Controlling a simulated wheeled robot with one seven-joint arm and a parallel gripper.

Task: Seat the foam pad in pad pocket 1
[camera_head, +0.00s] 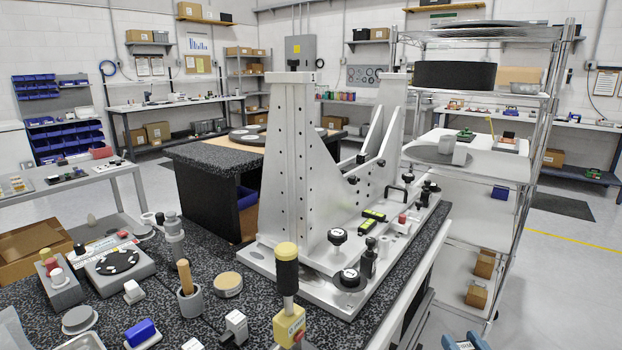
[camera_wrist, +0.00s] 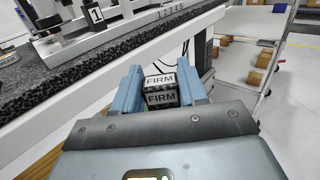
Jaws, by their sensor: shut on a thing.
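My gripper (camera_wrist: 159,68) is shut on a small dark block with white labels reading FIRM, the foam pad (camera_wrist: 160,90), held between its two blue fingers. In the wrist view the pad hangs beside the bench edge, with the bench to the upper left. In the head view the blue fingertips of my gripper (camera_head: 464,341) show at the bottom edge, right of the bench, with a pale labelled face between them. A black tag marked 1 (camera_wrist: 95,15) stands on the fixture base at the upper left of the wrist view. The pocket itself cannot be made out.
The tall grey fixture (camera_head: 292,165) stands on the speckled bench (camera_head: 225,258), with black knobs (camera_head: 349,279) and clamps along its base. A yellow-and-black post (camera_head: 288,290) and several small parts crowd the near bench. A wire shelf rack (camera_head: 545,150) stands at right; open floor lies beside it.

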